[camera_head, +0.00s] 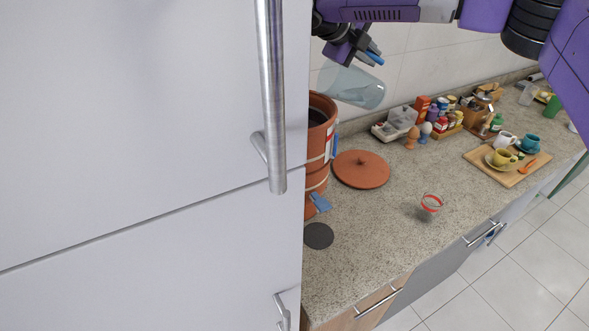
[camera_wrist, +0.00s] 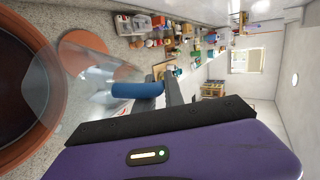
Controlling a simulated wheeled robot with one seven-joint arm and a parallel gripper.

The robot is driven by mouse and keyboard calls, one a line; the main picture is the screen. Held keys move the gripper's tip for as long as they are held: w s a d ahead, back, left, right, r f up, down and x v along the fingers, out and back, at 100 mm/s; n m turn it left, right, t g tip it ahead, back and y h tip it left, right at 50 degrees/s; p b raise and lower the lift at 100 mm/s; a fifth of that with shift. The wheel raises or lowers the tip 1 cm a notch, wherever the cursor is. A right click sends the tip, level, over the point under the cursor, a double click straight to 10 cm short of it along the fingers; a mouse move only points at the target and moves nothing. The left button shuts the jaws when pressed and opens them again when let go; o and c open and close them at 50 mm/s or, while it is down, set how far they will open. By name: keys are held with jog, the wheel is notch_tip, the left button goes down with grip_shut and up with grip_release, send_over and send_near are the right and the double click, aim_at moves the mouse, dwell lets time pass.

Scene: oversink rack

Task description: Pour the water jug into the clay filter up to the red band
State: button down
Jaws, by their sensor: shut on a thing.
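The water jug (camera_head: 352,86) is clear and bluish, tilted well over on its side, with its left end above the clay filter (camera_head: 318,165). My gripper (camera_head: 371,55) is shut on the jug's blue handle, which shows in the wrist view (camera_wrist: 138,90). In the wrist view the jug (camera_wrist: 85,75) overlaps the filter's round rim (camera_wrist: 57,110); I cannot tell whether they touch. The filter is open on top and dark inside. The water level and a red band inside cannot be made out. The terracotta lid (camera_head: 361,169) lies on the counter right of the filter.
A large white cabinet door with a steel handle (camera_head: 271,90) hides the filter's left side. Egg cups, spice jars and a wooden tray (camera_head: 507,172) with cups stand further right.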

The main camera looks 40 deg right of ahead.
jog(key=shift+s+d+f+m+t+y, duration=0.2)
jog(key=shift+d+y, duration=0.1)
jog(key=shift+y, duration=0.3)
jog(key=shift+s+d+f+m+t+y, duration=0.15)
jog(key=shift+d+t+y, duration=0.1)
jog(key=shift+y, duration=0.35)
jog(key=y, duration=0.1)
jog(key=t+y, duration=0.1)
jog(key=d+y, duration=0.1)
jog(key=shift+s+f+m+t, duration=0.25)
jog(key=shift+m+t, duration=0.1)
jog(key=shift+r, duration=0.1)
jog(key=shift+a+r+t+y, duration=0.15)
jog(key=shift+r+t+y, duration=0.45)
jog(key=shift+r+y, duration=0.5)
jog(key=shift+w+a+f+m+t+y, duration=0.2)
jog(key=shift+f+m+t+y, duration=0.1)
jog(key=shift+y, duration=0.2)
jog(key=shift+w+a+f+m+t+y, duration=0.1)
jog(key=shift+a+f+m+t+y, duration=0.15)
jog(key=shift+y, duration=0.25)
jog(key=shift+w+a+f+t+y, duration=0.15)
jog(key=shift+t+y, duration=0.1)
jog(key=shift+y, duration=0.15)
